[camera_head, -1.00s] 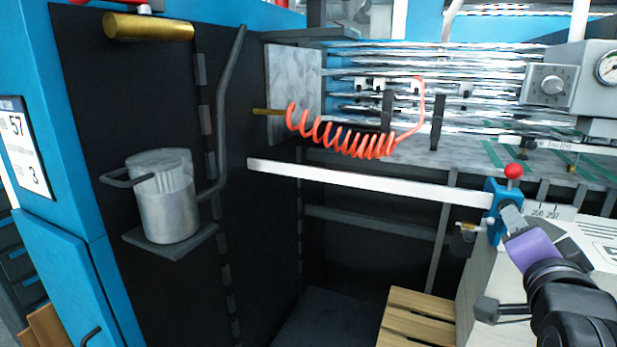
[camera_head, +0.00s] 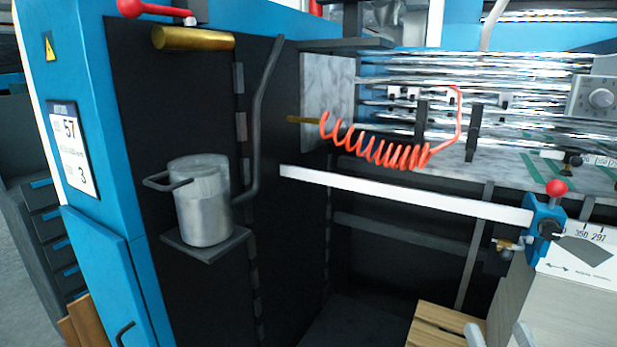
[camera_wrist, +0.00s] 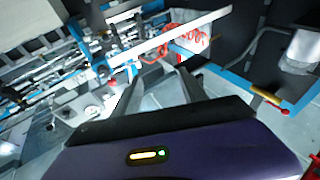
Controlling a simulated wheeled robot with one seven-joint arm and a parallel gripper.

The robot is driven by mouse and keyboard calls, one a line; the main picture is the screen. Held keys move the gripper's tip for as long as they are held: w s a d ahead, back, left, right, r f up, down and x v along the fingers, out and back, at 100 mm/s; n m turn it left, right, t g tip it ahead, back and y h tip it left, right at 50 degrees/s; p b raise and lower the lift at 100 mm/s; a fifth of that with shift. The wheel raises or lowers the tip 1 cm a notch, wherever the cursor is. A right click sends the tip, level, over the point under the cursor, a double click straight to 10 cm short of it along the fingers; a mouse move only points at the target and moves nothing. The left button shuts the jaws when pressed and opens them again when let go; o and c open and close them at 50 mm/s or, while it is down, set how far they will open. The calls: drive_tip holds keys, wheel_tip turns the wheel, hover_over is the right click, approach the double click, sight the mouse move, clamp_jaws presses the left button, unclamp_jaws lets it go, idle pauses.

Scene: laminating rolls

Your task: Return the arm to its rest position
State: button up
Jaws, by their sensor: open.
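My gripper (camera_wrist: 158,78) shows in the wrist view, with its purple body across the bottom and two grey fingers spread apart. Nothing is held between them. In the head view the arm is not visible, except that two pale grey tips at the bottom right edge may be my fingers; I cannot tell for sure. Beyond the fingers in the wrist view are the white bar (camera_wrist: 185,35) and the red coiled hose (camera_wrist: 190,42), apart from the gripper as far as I can tell.
The white bar (camera_head: 400,193) ends at a blue clamp with a red knob (camera_head: 556,188). The red coiled hose (camera_head: 375,150) hangs before shiny rolls (camera_head: 450,85). A metal pot (camera_head: 204,205) sits on a bracket at left. A wooden pallet (camera_head: 440,330) lies low at right.

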drive_tip(key=s+a+f+g+y, duration=0.1)
drive_tip(key=s+a+f+g, duration=0.1)
drive_tip(key=s+f, duration=0.4)
drive_tip(key=s+a+f+n+g, duration=0.1)
drive_tip(key=s+a+f+g, duration=0.1)
drive_tip(key=s+f, duration=0.4)
drive_tip(key=s+a+f+g+y+p, duration=0.1)
drive_tip(key=s+f, duration=0.4)
drive_tip(key=s, duration=0.9)
drive_tip(key=shift+s+a+f+g+y, duration=0.2)
drive_tip(key=shift+a+f+g+y, duration=0.15)
drive_tip(key=shift+a+g, duration=0.4)
